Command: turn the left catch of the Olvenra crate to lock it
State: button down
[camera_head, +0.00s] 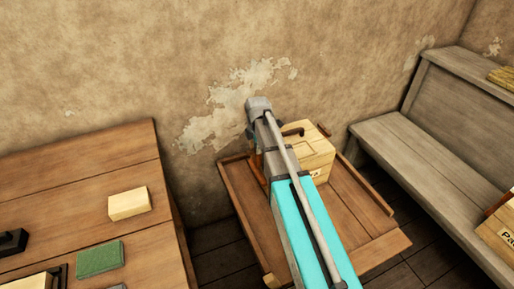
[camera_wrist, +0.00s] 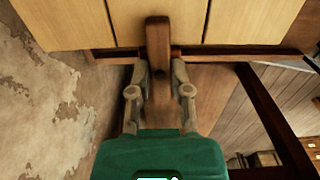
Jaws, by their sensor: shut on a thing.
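A pale wooden crate (camera_head: 314,158) with a dark handle on top stands on a low brown wooden stand; its small label is too small to read. In the wrist view the crate's planked face (camera_wrist: 80,22) fills the top. A brown wooden catch (camera_wrist: 158,42) lies against it, upright in the picture and reaching past the crate's lower edge. My gripper (camera_wrist: 160,72) is shut on the lower part of this catch, one finger on each side. In the head view my arm hides the gripper and this catch. Another brown piece (camera_head: 323,129) shows at the crate's far right.
The stand (camera_head: 375,205) has a raised rim and bare boards right of the crate. A stained wall (camera_head: 230,100) is close behind. A wooden table (camera_head: 80,190) with a pale block (camera_head: 128,204) and green block (camera_head: 99,258) is left; a grey bench (camera_head: 420,150) is right.

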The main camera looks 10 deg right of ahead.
jog(key=c, duration=0.6)
grip_release()
jog(key=shift+o, duration=0.2)
jog(key=shift+m, duration=0.4)
jog(key=m, duration=0.8)
jog(key=shift+m, duration=0.3)
notch_tip(320, 180, up, 14)
jog(key=p, duration=1.4)
jog(key=s+r+m+p, duration=0.5)
jog(key=s, duration=0.4)
jog(key=s+r+m+p, duration=0.5)
jog(key=s, duration=0.3)
jog(key=shift+s+d+r+m+p, duration=0.2)
jog(key=shift+s+r+m+p, duration=0.1)
jog(key=shift+s+m, duration=0.1)
